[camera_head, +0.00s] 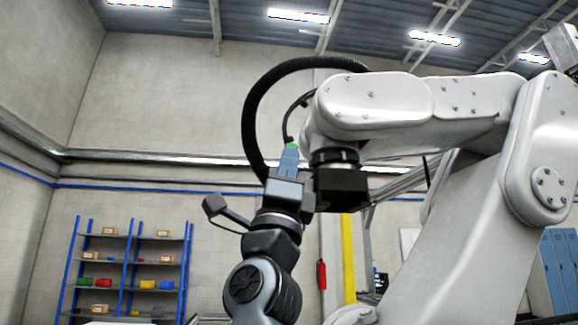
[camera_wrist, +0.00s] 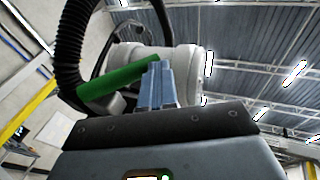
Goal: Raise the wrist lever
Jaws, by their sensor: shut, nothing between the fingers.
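The green wrist lever (camera_wrist: 118,77) shows in the wrist view as a bar sloping up to the right, at the wrist of a large white industrial robot arm (camera_head: 400,105). In the head view only a small green bit of the lever (camera_head: 292,146) shows, at the tip of my fingers. My gripper (camera_head: 289,152) points upward, its blue fingers shut and empty. In the wrist view the fingertips of my gripper (camera_wrist: 158,66) overlap the lever's right end. I cannot tell whether they touch it.
The white robot's black wrist block (camera_head: 340,187) hangs close to the right of my gripper. A thick black ribbed hose (camera_head: 252,110) arches over and left of it. A yellow post (camera_head: 348,255) stands behind. Blue shelves (camera_head: 127,270) with bins are far off at left.

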